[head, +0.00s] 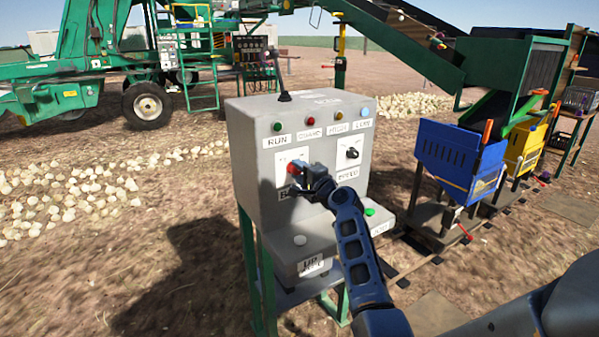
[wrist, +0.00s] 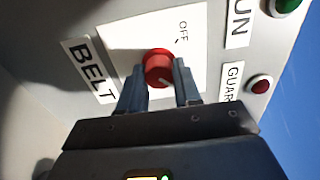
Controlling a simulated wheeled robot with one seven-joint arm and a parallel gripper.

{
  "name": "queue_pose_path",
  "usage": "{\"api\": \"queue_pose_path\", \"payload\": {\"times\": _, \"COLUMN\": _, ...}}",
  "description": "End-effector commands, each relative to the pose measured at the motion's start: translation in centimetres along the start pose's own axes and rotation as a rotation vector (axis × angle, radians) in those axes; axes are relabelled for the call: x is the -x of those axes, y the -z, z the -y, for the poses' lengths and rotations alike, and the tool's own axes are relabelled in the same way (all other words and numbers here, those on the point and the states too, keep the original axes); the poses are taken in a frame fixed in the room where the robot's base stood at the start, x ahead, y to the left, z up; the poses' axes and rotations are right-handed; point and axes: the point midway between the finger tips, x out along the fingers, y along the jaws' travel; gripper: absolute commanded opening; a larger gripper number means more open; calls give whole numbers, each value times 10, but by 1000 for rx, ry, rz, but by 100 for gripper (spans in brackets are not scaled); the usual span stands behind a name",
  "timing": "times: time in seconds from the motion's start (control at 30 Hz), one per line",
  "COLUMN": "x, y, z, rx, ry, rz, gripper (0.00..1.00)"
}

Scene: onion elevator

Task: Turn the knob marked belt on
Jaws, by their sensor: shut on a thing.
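The red belt knob (wrist: 158,66) sits on a white plate on the grey control box (head: 245,150). The BELT label (wrist: 88,70) is beside it in the wrist view, and the word OFF shows on the plate. A white mark on the knob is partly visible near my fingers. My gripper (wrist: 160,85) has one finger on each side of the knob and is shut on it. In the head view my gripper (head: 305,180) reaches the left plate of the box, and the knob (head: 293,169) is partly hidden by it.
A black speed knob (head: 352,153) is right of the belt knob. A white button (head: 300,240) and a green button (head: 370,211) are on the lower ledge. A black lever (head: 283,95) stands on top. Blue (head: 455,160) and yellow (head: 525,148) bins stand to the right.

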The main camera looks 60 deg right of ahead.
Motion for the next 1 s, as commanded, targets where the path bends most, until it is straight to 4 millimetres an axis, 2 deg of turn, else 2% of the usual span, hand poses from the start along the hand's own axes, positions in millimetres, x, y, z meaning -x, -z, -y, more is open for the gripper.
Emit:
{"api": "queue_pose_path", "payload": {"times": 0.03, "x": 0, "y": 2, "z": 0, "rx": -2, "ry": 1, "rz": -4, "gripper": 2}}
{"api": "queue_pose_path", "payload": {"times": 0.07, "x": 0, "y": 2, "z": 0, "rx": -2, "ry": 1, "rz": -4, "gripper": 36}}
{"api": "queue_pose_path", "payload": {"times": 0.3, "x": 0, "y": 1, "z": 0, "rx": -1, "ry": 1, "rz": -2, "gripper": 58}}
{"api": "queue_pose_path", "payload": {"times": 0.63, "x": 6, "y": 0, "z": -1, "rx": 0, "ry": 0, "rz": -1, "gripper": 58}}
{"api": "queue_pose_path", "payload": {"times": 1.0, "x": 62, "y": 1, "z": -2, "rx": 2, "ry": -1, "rz": -2, "gripper": 58}}
